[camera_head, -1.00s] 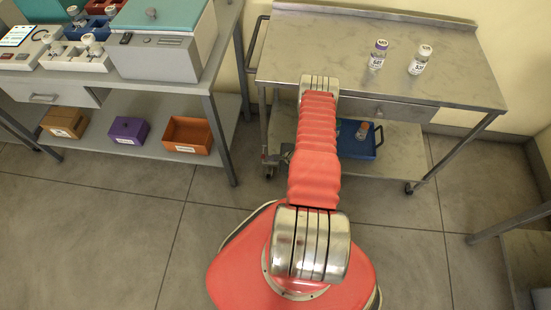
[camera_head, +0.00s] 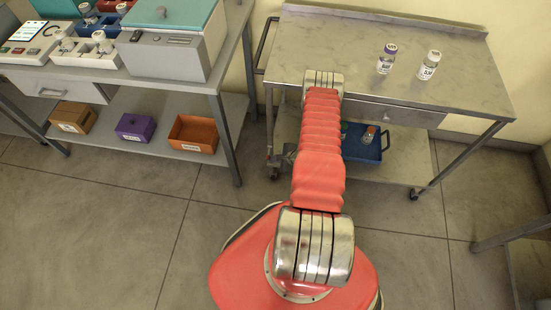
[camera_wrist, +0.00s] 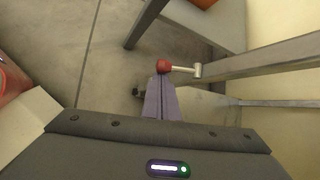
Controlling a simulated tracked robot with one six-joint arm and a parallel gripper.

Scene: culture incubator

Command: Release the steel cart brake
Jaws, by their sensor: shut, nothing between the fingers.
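The steel cart (camera_head: 340,60) stands at the back right in the head view, with a flat top, a drawer and a lower shelf. In the wrist view, a short metal lever with a red ball knob (camera_wrist: 164,67) sticks out sideways from a cart leg (camera_wrist: 240,65). My gripper (camera_wrist: 162,78) is shut and empty, its purple-grey fingertips just below the red knob in the picture. Whether they touch the knob I cannot tell. In the head view my own arm covers part of the cart's left side, and I cannot make out the knob there.
A grey workbench (camera_head: 215,82) with a teal-lidded device (camera_head: 172,38) stands left. An orange bin (camera_head: 194,133) sits below. Open floor lies between.

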